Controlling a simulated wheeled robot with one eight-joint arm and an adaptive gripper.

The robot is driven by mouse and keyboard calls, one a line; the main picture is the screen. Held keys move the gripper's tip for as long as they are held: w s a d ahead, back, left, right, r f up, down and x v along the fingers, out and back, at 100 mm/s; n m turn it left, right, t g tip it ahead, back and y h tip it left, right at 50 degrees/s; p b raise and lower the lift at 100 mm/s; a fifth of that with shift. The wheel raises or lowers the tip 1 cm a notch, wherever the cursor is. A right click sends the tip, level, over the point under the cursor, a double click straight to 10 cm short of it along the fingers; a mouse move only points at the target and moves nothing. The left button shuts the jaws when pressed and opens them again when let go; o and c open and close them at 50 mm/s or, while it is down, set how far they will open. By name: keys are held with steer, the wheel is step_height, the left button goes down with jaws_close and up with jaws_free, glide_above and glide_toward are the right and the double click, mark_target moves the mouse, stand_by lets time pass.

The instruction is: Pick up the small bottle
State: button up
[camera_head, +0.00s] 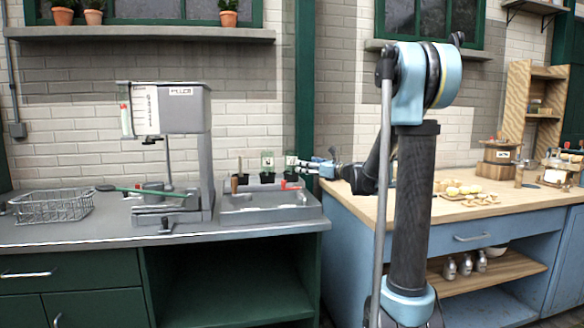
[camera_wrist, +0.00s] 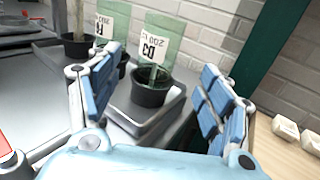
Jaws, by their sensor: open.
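My gripper (camera_head: 322,168) is open at the right end of a grey tray (camera_head: 270,212) on the green counter. In the wrist view my gripper (camera_wrist: 160,68) has one finger on each side of a dark round pot (camera_wrist: 152,90), with nothing visibly gripped. A green see-through piece with a white "200" label (camera_wrist: 155,45) stands upright in that pot. A similar labelled piece (camera_wrist: 112,25) stands behind it to the left. I cannot tell whether either is the small bottle. Several metal bottles (camera_head: 465,265) stand on the blue counter's lower shelf.
A grey machine on a stand (camera_head: 180,108) is left of the tray, with a wire basket (camera_head: 50,207) farther left. The wooden counter (camera_head: 360,203) on the right holds food items (camera_head: 460,190). A dark green post (camera_wrist: 265,50) and brick wall are close behind the tray.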

mark_target(291, 161)
steer(key=x, duration=1)
steer(key=shift+w+a+r, duration=0.1)
steer(key=shift+r, duration=0.05)
steer(key=c, duration=1.3)
